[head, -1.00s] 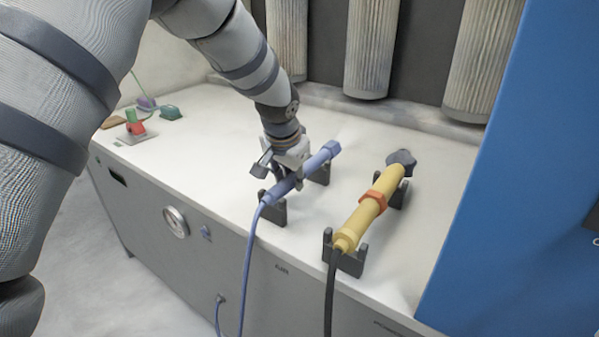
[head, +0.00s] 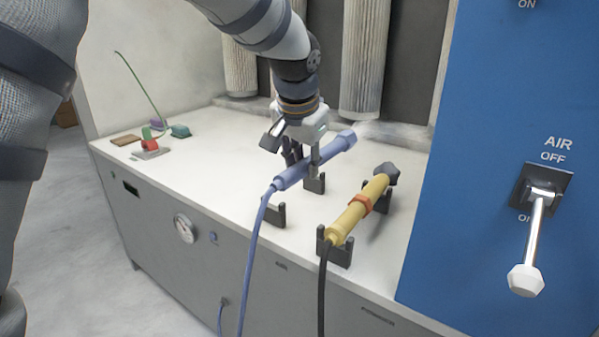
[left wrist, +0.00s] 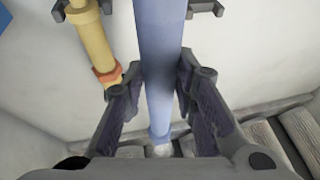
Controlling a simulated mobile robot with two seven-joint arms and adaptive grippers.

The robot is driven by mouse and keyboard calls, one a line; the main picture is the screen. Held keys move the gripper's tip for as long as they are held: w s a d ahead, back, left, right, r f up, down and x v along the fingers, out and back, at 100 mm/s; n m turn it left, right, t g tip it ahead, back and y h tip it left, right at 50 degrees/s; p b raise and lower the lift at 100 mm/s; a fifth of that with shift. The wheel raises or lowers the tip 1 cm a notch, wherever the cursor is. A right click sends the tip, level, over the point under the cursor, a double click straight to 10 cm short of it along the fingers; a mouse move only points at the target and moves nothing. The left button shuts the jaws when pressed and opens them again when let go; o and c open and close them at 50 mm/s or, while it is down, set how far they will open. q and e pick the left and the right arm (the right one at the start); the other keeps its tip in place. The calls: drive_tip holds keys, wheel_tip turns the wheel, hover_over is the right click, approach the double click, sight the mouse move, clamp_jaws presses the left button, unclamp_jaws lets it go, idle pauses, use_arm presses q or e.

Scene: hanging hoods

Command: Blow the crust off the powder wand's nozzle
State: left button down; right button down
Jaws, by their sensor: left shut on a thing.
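The yellow powder wand (head: 358,212), with an orange collar and a black hose, rests in two dark cradles. A dark lump covers its nozzle end (head: 388,173), pointing to the back of the bench. My left gripper (head: 302,165) is shut on the blue air wand (head: 318,160) and holds it above its cradles, tip toward the back right. In the left wrist view the blue wand (left wrist: 160,60) runs between my fingers (left wrist: 157,85), and the yellow wand (left wrist: 93,40) lies beside it, its nozzle hidden by the gripper. My right gripper is not in view.
A blue panel (head: 480,100) at the right bears an AIR lever (head: 534,235), its white knob hanging down. The blue wand's empty front cradle (head: 271,212) stands on the white bench (head: 215,165). Pleated filters (head: 365,70) hang behind. Small items (head: 150,147) lie at the left.

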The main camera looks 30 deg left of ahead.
use_arm(q)
drive_tip(key=shift+s+d+r, duration=0.3)
drive_tip(key=shift+d+r, duration=0.05)
drive_tip(key=shift+r, duration=2.45)
